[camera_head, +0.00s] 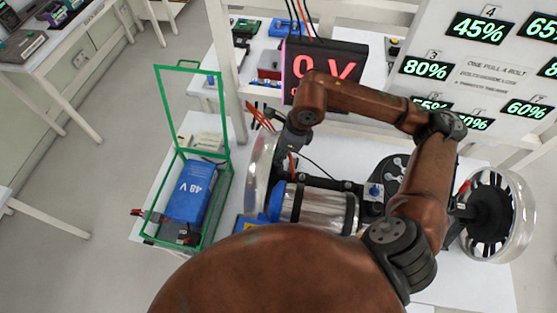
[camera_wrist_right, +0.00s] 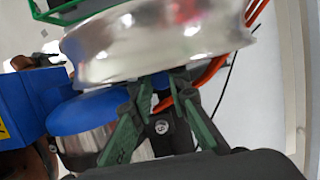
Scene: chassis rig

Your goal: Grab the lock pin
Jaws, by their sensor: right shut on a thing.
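My right gripper (camera_head: 289,138) is at the left wheel of the chassis rig, beside its clear rim (camera_head: 262,170). In the right wrist view its green-padded fingers (camera_wrist_right: 160,90) come close together just below the shiny rim (camera_wrist_right: 160,45). They are shut on a small dark part, taken as the lock pin, mostly hidden between the fingertips. Its shape and seating cannot be told. A blue rounded part (camera_wrist_right: 95,105) lies just left of the fingers, above a silver cylinder (camera_wrist_right: 90,140). My left gripper is not in view.
A blue 48 V battery (camera_head: 190,192) stands in a green frame (camera_head: 222,120) at the left. A red-digit display (camera_head: 325,72) stands behind the rig. Orange cables (camera_wrist_right: 210,70) run close by the fingers. A second wheel (camera_head: 497,215) is at the right.

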